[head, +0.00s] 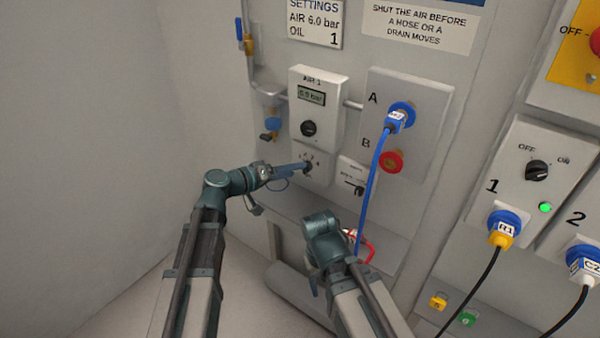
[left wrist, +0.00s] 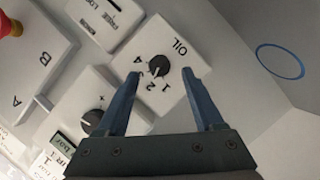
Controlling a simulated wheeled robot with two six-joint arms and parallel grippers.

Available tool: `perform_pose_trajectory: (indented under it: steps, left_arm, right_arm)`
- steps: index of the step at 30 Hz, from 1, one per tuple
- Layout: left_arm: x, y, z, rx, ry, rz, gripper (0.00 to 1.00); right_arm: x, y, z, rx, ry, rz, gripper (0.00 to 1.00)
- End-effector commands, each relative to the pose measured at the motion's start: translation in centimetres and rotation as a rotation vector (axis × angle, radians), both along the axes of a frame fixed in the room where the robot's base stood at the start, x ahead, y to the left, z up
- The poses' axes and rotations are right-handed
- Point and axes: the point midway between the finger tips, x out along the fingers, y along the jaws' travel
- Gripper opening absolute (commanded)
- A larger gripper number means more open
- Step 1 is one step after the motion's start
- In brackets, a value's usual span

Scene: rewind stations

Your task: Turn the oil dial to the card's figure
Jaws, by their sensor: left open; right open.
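The settings card (head: 315,22) at the top of the head view reads AIR 6.0 bar and OIL 1. The oil dial (left wrist: 158,66) is a small black knob on a pale plate marked OIL, with figures 1 to 4 around it. Which figure its pointer meets is too small to tell surely. My left gripper (left wrist: 160,73) is open, one finger on each side of the knob, with gaps showing. In the head view its fingers partly cover the dial. My right gripper (head: 337,242) is low in the middle, apart from the dial, its fingers mostly hidden by its wrist.
The air unit (head: 318,88) above the dial shows 6.0 bar and has a black knob (head: 308,128). A small switch plate (head: 356,178) sits to the right. A blue hose (head: 376,185) hangs from port A, close to my right arm. Port B has a red cap (head: 391,161).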

Motion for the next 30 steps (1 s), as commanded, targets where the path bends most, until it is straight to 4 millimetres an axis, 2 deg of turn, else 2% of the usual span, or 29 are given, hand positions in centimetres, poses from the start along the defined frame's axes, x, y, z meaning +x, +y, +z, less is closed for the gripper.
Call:
perform_pose_trajectory:
  steps: [1, 7, 19, 20, 30]
  left_arm:
    - [0.6, -0.7, -0.4, 0.000, 0.001, -0.003, 0.69]
    - [1.6, -2.2, -0.8, 0.000, 0.001, -0.002, 0.69]
    - [1.8, -2.6, -0.8, 0.000, 0.001, -0.001, 0.69]
    - [1.8, -2.6, -0.8, 0.000, 0.001, -0.001, 0.65]
    - [1.8, -2.6, -0.8, 0.000, 0.001, -0.001, 0.04]
  right_arm:
    - [0.0, 0.0, -0.4, 0.000, 0.000, 0.000, 0.57]
    - [0.0, 0.0, -0.7, 0.000, 0.000, 0.000, 0.57]
    - [0.0, 0.0, -0.8, 0.000, 0.000, 0.000, 0.57]
    - [0.0, 0.0, -0.8, 0.000, 0.000, 0.000, 0.57]
    - [0.0, 0.0, -0.8, 0.000, 0.000, 0.000, 0.57]
